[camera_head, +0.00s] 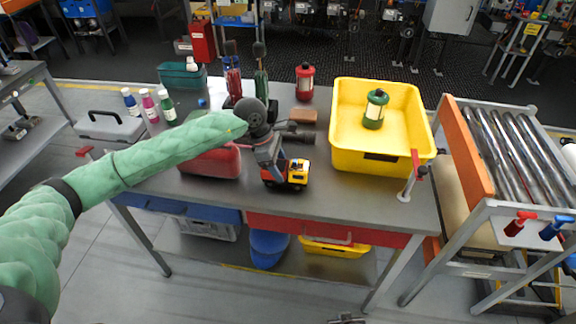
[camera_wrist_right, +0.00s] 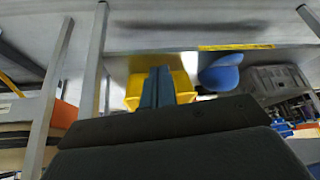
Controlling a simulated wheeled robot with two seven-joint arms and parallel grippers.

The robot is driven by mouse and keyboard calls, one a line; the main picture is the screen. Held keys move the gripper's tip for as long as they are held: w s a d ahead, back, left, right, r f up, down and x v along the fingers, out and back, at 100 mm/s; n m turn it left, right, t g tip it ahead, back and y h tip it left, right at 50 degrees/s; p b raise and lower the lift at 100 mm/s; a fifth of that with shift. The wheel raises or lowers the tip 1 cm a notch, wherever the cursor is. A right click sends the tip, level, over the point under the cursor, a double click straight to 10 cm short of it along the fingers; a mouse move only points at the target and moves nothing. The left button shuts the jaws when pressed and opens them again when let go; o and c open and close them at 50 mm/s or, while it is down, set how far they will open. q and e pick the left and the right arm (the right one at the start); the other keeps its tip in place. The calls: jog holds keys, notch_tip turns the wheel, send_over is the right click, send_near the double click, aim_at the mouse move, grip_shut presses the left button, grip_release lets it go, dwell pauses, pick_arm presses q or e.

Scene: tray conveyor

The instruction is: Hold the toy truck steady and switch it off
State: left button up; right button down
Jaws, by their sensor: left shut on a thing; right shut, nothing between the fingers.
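The toy truck (camera_head: 297,174), yellow and orange with dark wheels, stands on the grey workbench (camera_head: 335,205) near its front edge in the head view. My left gripper (camera_head: 271,163) reaches down onto the truck's left part and is shut on it. The gripper hides part of the truck, and I cannot make out its switch. My right gripper (camera_wrist_right: 157,88) shows in the right wrist view with its fingers together and nothing between them. It is away from the truck, low in front of the bench.
A yellow bin (camera_head: 345,152) with a green lantern (camera_head: 375,110) stands right of the truck. A red case (camera_head: 211,163) lies to its left, under my left arm. Bottles, a grey toolbox (camera_head: 110,127) and a red lantern (camera_head: 305,82) stand farther off. A roller conveyor (camera_head: 510,140) is at right.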

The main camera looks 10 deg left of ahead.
jog(key=w+a+r+n+t+y, duration=0.1)
jog(key=w+a+r+t, duration=0.1)
jog(key=w+a+r, duration=0.35)
jog(key=w+a+r+t+y, duration=0.1)
jog(key=w+a+r+t, duration=0.15)
jog(key=r, duration=0.65)
jog(key=n+t+y, duration=0.3)
jog(key=n+t, duration=0.4)
jog(key=n, duration=1.1)
send_near(295, 163)
jog(key=shift+s+a+r+g, duration=0.2)
jog(key=shift+s+a+g, duration=0.05)
jog(key=shift+s+a, duration=0.45)
jog(key=shift+w, duration=0.1)
jog(key=x, duration=1)
